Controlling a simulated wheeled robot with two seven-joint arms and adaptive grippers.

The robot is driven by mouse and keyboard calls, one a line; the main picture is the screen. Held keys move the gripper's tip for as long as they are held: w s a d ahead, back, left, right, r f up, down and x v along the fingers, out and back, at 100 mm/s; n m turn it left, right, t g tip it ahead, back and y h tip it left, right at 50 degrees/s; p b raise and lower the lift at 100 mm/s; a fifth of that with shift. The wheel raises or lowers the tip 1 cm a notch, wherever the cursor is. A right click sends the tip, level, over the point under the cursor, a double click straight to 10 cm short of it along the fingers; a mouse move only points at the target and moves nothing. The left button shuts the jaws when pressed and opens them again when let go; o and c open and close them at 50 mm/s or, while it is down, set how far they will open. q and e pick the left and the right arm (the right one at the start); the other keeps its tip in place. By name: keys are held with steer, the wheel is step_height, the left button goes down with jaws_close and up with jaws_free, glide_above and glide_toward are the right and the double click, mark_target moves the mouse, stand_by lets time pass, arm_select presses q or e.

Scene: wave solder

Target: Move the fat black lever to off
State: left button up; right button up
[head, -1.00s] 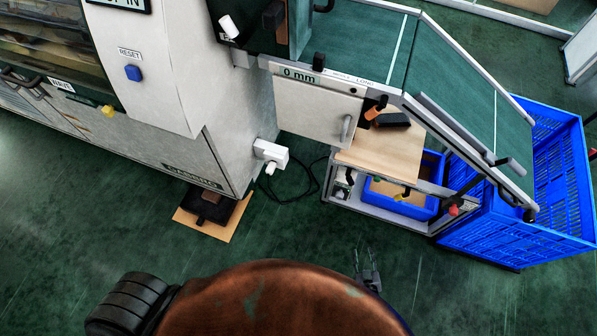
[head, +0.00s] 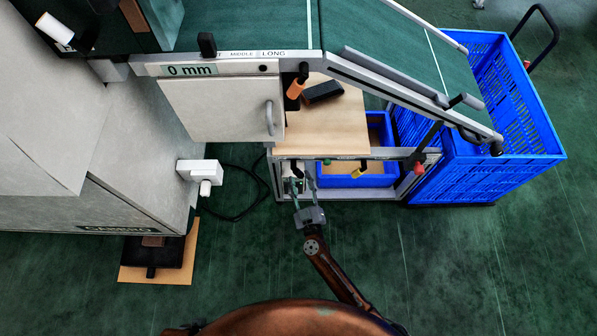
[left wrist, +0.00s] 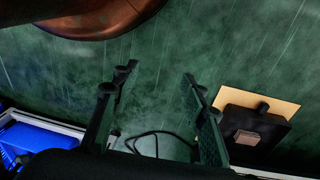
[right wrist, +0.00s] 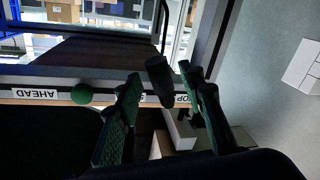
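In the right wrist view a fat black lever (right wrist: 160,76) stands out from a frame with a label strip. My right gripper (right wrist: 160,82) is open, one finger on each side of the lever; I cannot tell whether either finger touches it. In the head view my right gripper (head: 307,184) is at the front left of the low frame, beside the black lever (head: 297,171), which it partly hides. In the left wrist view my left gripper (left wrist: 155,75) is open and empty above the floor. The label near the lever is partly covered by a finger.
A label reading AHEAD (right wrist: 36,93) and a green knob (right wrist: 82,94) are left of the lever. The frame holds a wooden board (head: 335,125) and blue bin (head: 375,178). A blue crate (head: 480,150) stands right, a white machine (head: 110,150) left.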

steer(key=shift+b+x, duration=0.3)
steer(key=shift+x, duration=0.75)
arm_select(q)
steer(key=shift+w+d+f+t, duration=0.25)
steer(key=shift+w+d+f, duration=0.15)
steer(key=shift+w+f, duration=0.2)
steer(key=shift+w+d+f+t, duration=0.25)
steer(key=shift+w+d+f, duration=0.2)
steer(key=shift+f, duration=0.15)
arm_select(e)
steer(key=shift+w+a, duration=0.1)
steer(key=shift+w, duration=0.3)
steer(key=shift+c, duration=0.7)
jaws_close()
